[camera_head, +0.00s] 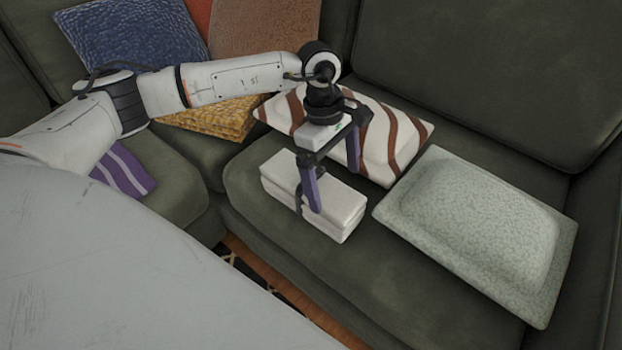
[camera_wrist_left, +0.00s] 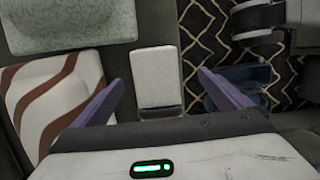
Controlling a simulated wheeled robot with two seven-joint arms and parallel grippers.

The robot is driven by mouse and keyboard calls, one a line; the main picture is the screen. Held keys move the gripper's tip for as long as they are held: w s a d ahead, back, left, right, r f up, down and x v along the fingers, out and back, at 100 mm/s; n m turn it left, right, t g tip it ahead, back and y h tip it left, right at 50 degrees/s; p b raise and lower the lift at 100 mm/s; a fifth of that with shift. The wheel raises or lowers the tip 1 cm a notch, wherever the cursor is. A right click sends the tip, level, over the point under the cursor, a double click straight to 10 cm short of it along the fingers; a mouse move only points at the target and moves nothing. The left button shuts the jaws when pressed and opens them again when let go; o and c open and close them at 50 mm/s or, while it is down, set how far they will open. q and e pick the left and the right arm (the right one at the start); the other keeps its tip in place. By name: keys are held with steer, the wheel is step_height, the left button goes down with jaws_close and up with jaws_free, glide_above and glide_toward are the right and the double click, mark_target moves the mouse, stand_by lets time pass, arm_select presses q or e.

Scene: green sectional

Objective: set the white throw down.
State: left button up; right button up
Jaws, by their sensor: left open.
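The white throw (camera_head: 283,181) is a folded, layered block lying on the green sofa seat near its front edge. My left gripper (camera_head: 333,190) is over it, pointing down, with one purple finger in front of the throw in the head view. In the left wrist view the throw (camera_wrist_left: 157,75) shows between the two spread fingers (camera_wrist_left: 162,80), with visible gaps at both sides. The gripper is open. Whether a finger touches the throw is hard to tell. My right gripper is in neither view.
A brown-and-white striped cushion (camera_head: 395,135) lies just behind the throw, and a pale green cushion (camera_head: 480,225) to its right. A yellow woven folded piece (camera_head: 215,117), a blue cushion (camera_head: 130,45) and a purple striped cloth (camera_head: 125,170) are leftward. A patterned rug (camera_wrist_left: 215,30) covers the floor.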

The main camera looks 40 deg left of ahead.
arm_select(q)
steer(key=a, duration=0.2)
steer(key=w+a+y, duration=0.1)
steer(key=a, duration=0.1)
steer(key=a+y, duration=0.1)
steer(key=a, duration=0.2)
steer(key=shift+w+b, duration=0.25)
steer(key=shift+b, duration=0.15)
step_height(320, 180, down, 4)
steer(key=shift+d+r+b, duration=0.1)
steer(key=shift+r+b, duration=0.05)
steer(key=shift+b, duration=0.3)
steer(key=shift+f, duration=0.35)
step_height(320, 180, down, 4)
steer(key=shift+s+f+b, duration=0.1)
steer(key=shift+f+b, duration=0.15)
steer(key=shift+b, duration=0.55)
steer(key=shift+f, duration=0.3)
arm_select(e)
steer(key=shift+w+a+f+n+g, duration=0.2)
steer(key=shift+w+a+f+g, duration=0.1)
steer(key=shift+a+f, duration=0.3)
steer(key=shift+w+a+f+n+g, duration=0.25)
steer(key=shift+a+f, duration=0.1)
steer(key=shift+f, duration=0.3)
arm_select(q)
steer(key=shift+c, duration=0.2)
steer(key=c, duration=1.4)
